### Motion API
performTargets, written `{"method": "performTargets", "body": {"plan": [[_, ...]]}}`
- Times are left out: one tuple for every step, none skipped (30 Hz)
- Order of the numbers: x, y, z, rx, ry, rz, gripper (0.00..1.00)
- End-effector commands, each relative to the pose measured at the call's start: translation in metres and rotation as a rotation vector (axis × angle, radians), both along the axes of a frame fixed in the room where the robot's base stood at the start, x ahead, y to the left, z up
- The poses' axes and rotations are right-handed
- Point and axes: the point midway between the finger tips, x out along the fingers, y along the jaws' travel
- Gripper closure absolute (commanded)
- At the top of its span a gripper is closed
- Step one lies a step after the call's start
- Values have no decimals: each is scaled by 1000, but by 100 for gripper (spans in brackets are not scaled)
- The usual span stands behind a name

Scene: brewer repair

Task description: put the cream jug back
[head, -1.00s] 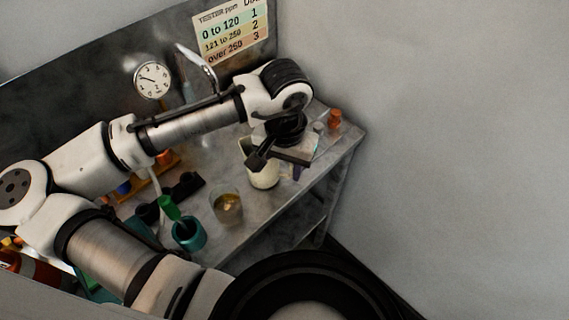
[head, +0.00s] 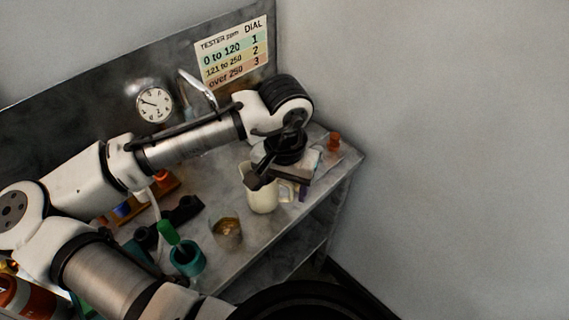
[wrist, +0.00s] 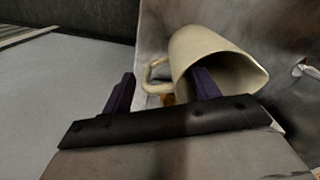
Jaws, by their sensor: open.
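The cream jug (head: 261,197) stands on the metal bench, near its right part, partly hidden by my gripper (head: 292,181). In the wrist view the jug (wrist: 212,58) looks tilted, its open mouth and handle showing. My gripper (wrist: 162,84) is open, with its two dark purple fingers apart. The jug's handle appears between the fingers, and the right finger overlaps the jug's mouth. I cannot tell whether either finger touches the jug.
A glass with brownish liquid (head: 228,234) and a teal cup (head: 187,259) stand left of the jug. A small orange item (head: 334,141) is near the bench's right corner. A dial gauge (head: 155,104) and a tester chart (head: 232,52) are at the back wall.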

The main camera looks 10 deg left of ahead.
Motion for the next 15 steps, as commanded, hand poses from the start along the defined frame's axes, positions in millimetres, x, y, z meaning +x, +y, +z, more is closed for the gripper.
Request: {"method": "performTargets", "body": {"plan": [[1, 0, 10, 1, -3, 0, 40], [0, 0, 17, 0, -3, -1, 40], [1, 0, 26, 0, -4, 0, 40], [1, 0, 32, 1, -3, 0, 40], [1, 0, 39, 0, -4, 0, 40], [0, 0, 48, 0, -4, 0, 40], [1, 0, 54, 0, -3, 1, 40], [1, -1, 61, 1, -3, 1, 40], [0, -1, 68, 0, -3, 0, 40], [0, -1, 73, -1, -3, 0, 40], [0, -1, 79, -1, -2, 0, 40], [0, -1, 84, 0, -2, 1, 40], [0, -1, 88, 0, -2, 1, 40], [0, -1, 92, -1, -1, 0, 40], [0, -1, 95, 0, 0, 0, 40]]}}
